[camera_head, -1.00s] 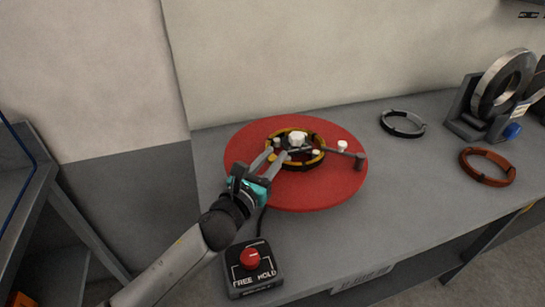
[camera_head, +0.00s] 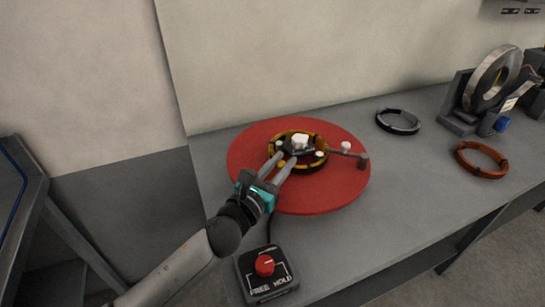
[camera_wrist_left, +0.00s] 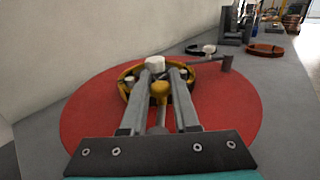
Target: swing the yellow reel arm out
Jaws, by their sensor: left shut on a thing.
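The yellow reel arm shows as a yellow knob (camera_wrist_left: 160,92) between my left fingers in the left wrist view. The knob is small and partly hidden in the head view. My left gripper (camera_head: 285,163) is shut on it, at the near left part of the black and yellow ring (camera_head: 318,137). The ring lies around a white hub (camera_head: 300,141) on a round red disc (camera_head: 335,190). A grey bar (camera_head: 345,154) reaches right from the ring to a dark upright end piece. My right gripper is not in view.
A control box (camera_head: 265,285) marked FREE and HOLD, with a red knob, sits in front of the disc.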

